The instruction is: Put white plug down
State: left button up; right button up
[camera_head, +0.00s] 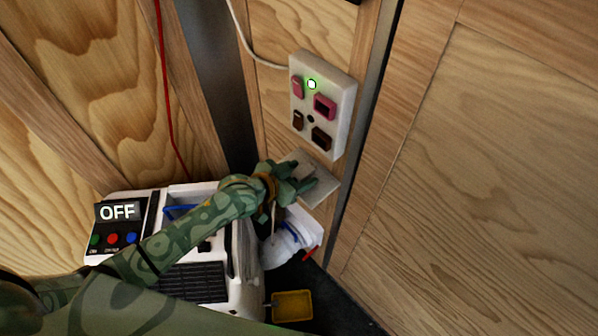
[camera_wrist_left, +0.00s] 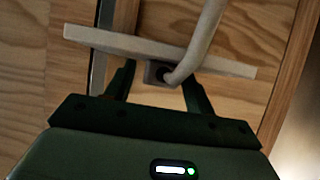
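A pale flat plate (camera_head: 323,188), which I take to be the white plug, is against the wood just below the white socket panel (camera_head: 345,98). In the left wrist view the plate (camera_wrist_left: 95,38) lies across the fingertips, with a small grey block (camera_wrist_left: 151,73) and a thick white cable (camera_wrist_left: 207,32) bending into it. My left gripper (camera_head: 290,185) is at the plate. Its fingers (camera_wrist_left: 158,85) stand apart on either side of the block, with gaps visible. The hand hides part of the plate. My right gripper is not in view.
A white machine (camera_head: 243,285) with an OFF display (camera_head: 117,212) stands below my left arm. A white and blue bundle (camera_head: 288,240) and a yellow square piece (camera_head: 292,305) are below the hand. A red cord (camera_head: 166,90) hangs at left. Wooden walls close in the corner.

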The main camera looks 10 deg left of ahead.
pick_arm(q)
jog(key=shift+r, duration=0.35)
jog(key=p+v, duration=0.4)
jog(key=v, duration=0.8)
jog(key=shift+r+p, duration=0.15)
jog(key=shift+p, duration=0.15)
jog(key=shift+s+d, duration=0.1)
jog(key=shift+s, duration=0.05)
